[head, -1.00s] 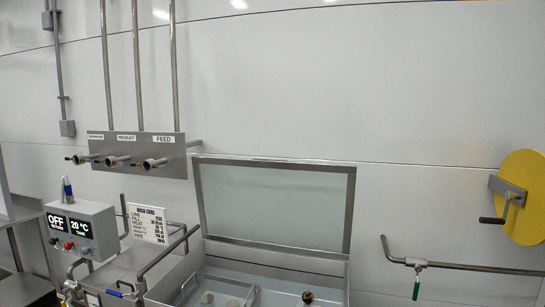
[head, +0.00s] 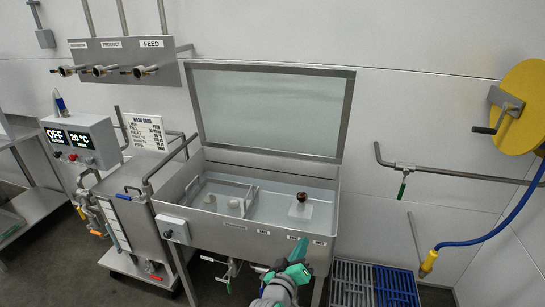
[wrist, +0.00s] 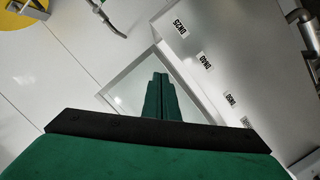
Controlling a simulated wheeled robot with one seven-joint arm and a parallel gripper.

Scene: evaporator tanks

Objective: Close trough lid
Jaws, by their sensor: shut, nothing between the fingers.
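The trough (head: 270,228) is a steel basin on legs in the middle of the head view. Its lid (head: 268,108), a clear panel in a steel frame, stands open, tilted up at the back against the wall side. My gripper (head: 302,246) is green, shut and empty, at the trough's front face towards its right end. In the wrist view the shut green fingers (wrist: 161,86) point up past the trough's labelled front (wrist: 225,70), with the framed pale lid (wrist: 135,88) behind them. I cannot tell whether the fingers touch the trough.
A steel tank with a control box (head: 80,142) reading OFF and 20 °C stands at the left. Pipe ports (head: 125,62) are above it. A yellow hose reel (head: 520,105), a green-handled pipe (head: 404,180) and blue and grey floor grates (head: 372,284) are at the right.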

